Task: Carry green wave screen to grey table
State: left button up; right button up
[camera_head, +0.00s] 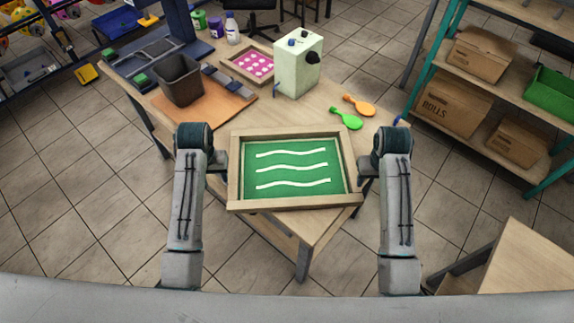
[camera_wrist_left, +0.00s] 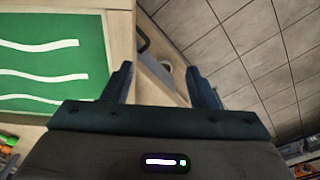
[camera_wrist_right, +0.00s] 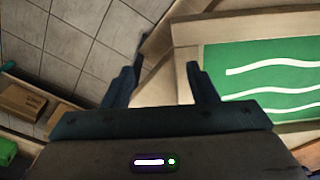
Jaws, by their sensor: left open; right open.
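The green wave screen (camera_head: 293,178) has a light wooden frame around a green sheet with white wavy lines. It sits at the near corner of a wooden-topped table (camera_head: 318,100), and its front edge is close to the table corner. My left gripper (camera_head: 221,162) is open at the left side of the frame. My right gripper (camera_head: 362,170) is open at the right side. The wrist views show the frame side near each gripper's fingers, in the left (camera_wrist_left: 121,45) and in the right (camera_wrist_right: 187,60). I cannot tell whether the fingers touch it. No table looks clearly grey.
Another wooden surface (camera_head: 528,265) is at lower right. A shelf with boxes (camera_head: 452,100) stands right.

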pick_arm(q)
send_near(234, 161)
jog(key=s+a, duration=0.2)
pick_arm(e)
send_near(351, 164)
jog(key=shift+s+d+f+g, duration=0.15)
jog(key=shift+s+d+f, duration=0.05)
jog(key=shift+s+d, duration=0.25)
jog(key=shift+s+d+f+g, duration=0.15)
jog(key=shift+s+d+f, duration=0.1)
jog(key=shift+s+d, duration=0.2)
pick_arm(q)
jog(key=w+d+r, duration=0.1)
jog(key=w+g, duration=0.1)
jog(key=shift+w+d+r, duration=0.35)
jog(key=shift+d+r, duration=0.05)
pick_arm(e)
jog(key=shift+n, duration=0.4)
jog(key=w+r, duration=0.1)
jog(key=w+a+r, duration=0.1)
jog(key=shift+w+a+r, duration=0.25)
jog(key=shift+w+r, duration=0.05)
jog(key=shift+r, duration=0.05)
pick_arm(q)
jog(key=shift+f, duration=0.1)
pick_arm(e)
jog(key=shift+f, duration=0.1)
